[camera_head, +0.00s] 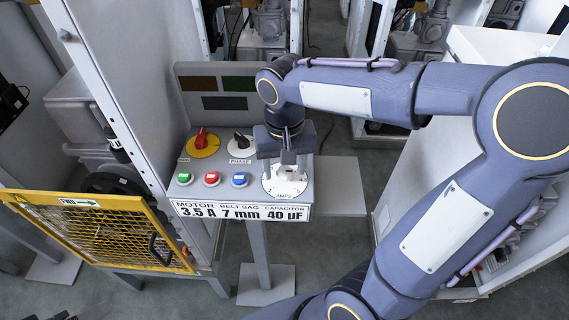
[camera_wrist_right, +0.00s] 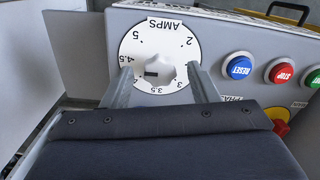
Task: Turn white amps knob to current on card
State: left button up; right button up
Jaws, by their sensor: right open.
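The white amps knob (camera_wrist_right: 172,73) sits in the middle of a round white dial (camera_wrist_right: 134,44) marked from 2 to 5. A dark mark shows on the knob's left part in the wrist view; which value it points to I cannot tell. My right gripper (camera_wrist_right: 160,74) is open, one finger on each side of the knob; contact is unclear. In the head view my right gripper (camera_head: 287,161) is over the dial (camera_head: 285,187) and hides the knob. My left gripper is not in view.
Green, red and blue buttons (camera_head: 211,179) line the panel beside the dial. Behind them are a red knob on yellow (camera_head: 203,142) and a black phase knob (camera_head: 240,142). A yellow mesh guard (camera_head: 110,232) stands at left. A grey plate (camera_head: 340,185) lies right of the panel.

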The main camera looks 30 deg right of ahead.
jog(key=c, duration=1)
jog(key=shift+o, duration=0.2)
jog(key=shift+n, duration=0.4)
jog(key=n, duration=0.3)
jog(key=shift+r+n+p, duration=0.1)
jog(key=shift+n+p, duration=0.3)
jog(key=n, duration=0.4)
jog(key=shift+n+p, duration=0.3)
jog(key=shift+p, duration=0.1)
jog(key=n+p, duration=0.1)
jog(key=n, duration=0.3)
jog(key=shift+n+p, duration=0.3)
jog(key=shift+n, duration=1.9)
